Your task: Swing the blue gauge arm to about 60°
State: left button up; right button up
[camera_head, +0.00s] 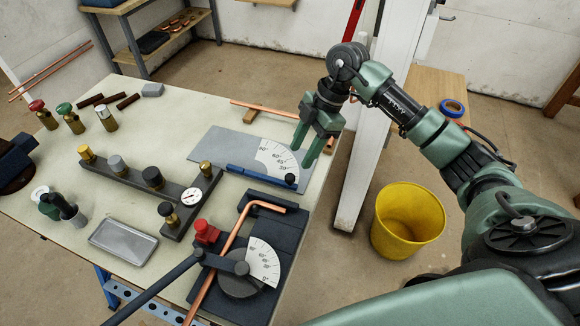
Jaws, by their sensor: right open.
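The blue gauge arm (258,177) lies along the front edge of a grey plate (222,144) on the table. A small dark knob (290,179) stands near its right end. A white dial with angle marks (276,157) sits just behind the arm, and the arm lies along its low-angle side; the exact reading is too small to tell. My right gripper (302,156) is open and empty, pointing down above the plate's right end, behind the knob and apart from it. It hides part of the dial's right edge. My left gripper is not in view.
A pipe bender with a copper pipe (256,205) and its own white dial (263,262) stands in front. A dark manifold with knobs (133,180) is to the left. A copper rod (262,108) lies behind the plate. A yellow bucket (407,220) stands on the floor right.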

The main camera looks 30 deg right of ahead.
aim_at(291, 176)
jog(key=p+x, duration=0.1)
jog(key=x, duration=0.6)
jog(key=shift+s+a+f, duration=0.1)
jog(key=shift+s+f, duration=0.05)
jog(key=shift+f, duration=0.1)
grip_shut()
dwell(1.1)
